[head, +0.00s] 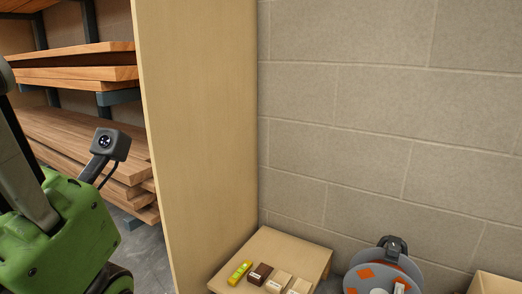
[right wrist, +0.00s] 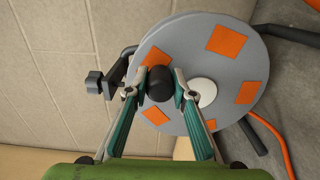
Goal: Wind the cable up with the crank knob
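The cable reel (head: 362,265) has a grey disc with orange patches and stands low at the right of the head view, against the wall. Its disc (right wrist: 187,38) fills much of the right wrist view. The black crank knob (right wrist: 159,84) sticks out from the disc toward the camera. My right gripper (right wrist: 161,84) has its two teal-and-grey fingers on either side of the knob, close against it. The orange cable (right wrist: 272,138) runs down at the right of the reel in the right wrist view. My left arm is at the left of the head view; its fingers are out of sight.
A low wooden table (head: 270,248) with several small blocks, one yellow-green (head: 240,272), stands left of the reel. A tall wooden panel (head: 195,130) separates it from shelves of boards (head: 85,135). A block wall (head: 390,110) is behind. A box (head: 497,284) shows at right.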

